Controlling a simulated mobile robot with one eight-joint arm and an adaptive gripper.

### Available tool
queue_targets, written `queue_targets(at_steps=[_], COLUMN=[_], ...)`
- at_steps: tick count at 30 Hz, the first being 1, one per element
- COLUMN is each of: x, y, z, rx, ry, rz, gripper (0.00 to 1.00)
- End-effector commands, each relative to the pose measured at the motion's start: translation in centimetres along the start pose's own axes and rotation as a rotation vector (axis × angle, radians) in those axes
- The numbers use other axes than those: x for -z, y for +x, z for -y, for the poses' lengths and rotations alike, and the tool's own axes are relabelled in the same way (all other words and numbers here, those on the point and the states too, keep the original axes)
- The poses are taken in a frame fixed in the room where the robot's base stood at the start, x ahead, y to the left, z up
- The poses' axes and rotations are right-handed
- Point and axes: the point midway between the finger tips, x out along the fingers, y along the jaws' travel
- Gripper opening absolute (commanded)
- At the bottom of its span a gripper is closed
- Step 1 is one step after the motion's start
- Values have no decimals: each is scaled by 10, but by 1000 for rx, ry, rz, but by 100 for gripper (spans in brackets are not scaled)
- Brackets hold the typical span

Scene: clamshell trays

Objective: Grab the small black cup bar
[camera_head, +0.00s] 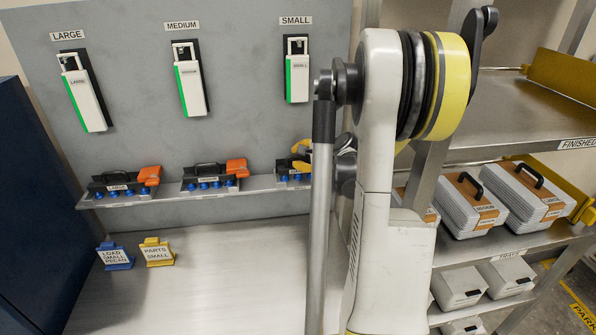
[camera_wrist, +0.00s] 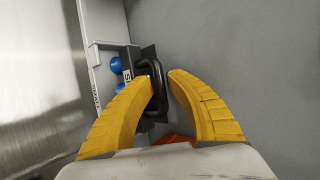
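The small black cup bar (camera_head: 282,174) is at the right end of the narrow wall shelf, partly hidden behind my gripper and arm. In the wrist view, the bar's black body and loop handle (camera_wrist: 158,92) show, with blue cups (camera_wrist: 115,65) along its left side and an orange part below. My gripper (camera_head: 302,156) is at the bar, its yellow fingers apart. In the wrist view, my gripper (camera_wrist: 163,74) is open, with part of the handle seen between the fingers. I cannot tell whether either finger touches it.
Two similar cup bars, large (camera_head: 122,182) and medium (camera_head: 213,175), sit left on the same shelf (camera_head: 165,194). Blue (camera_head: 115,257) and yellow (camera_head: 157,252) signs stand on the mostly clear metal table (camera_head: 220,275). A rack with clamshell stacks (camera_head: 522,196) is at right.

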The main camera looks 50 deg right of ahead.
Motion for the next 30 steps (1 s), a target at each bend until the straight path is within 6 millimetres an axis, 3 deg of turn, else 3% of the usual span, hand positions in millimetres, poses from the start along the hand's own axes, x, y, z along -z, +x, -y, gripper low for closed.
queue_targets(at_steps=[4,6,23,30], x=[0,0,-1,-8], y=[0,0,-4,-20], z=[0,0,2,24], rx=[0,0,0,0], ry=[0,0,0,0], rz=[0,0,0,0], gripper=[18,0,0,0])
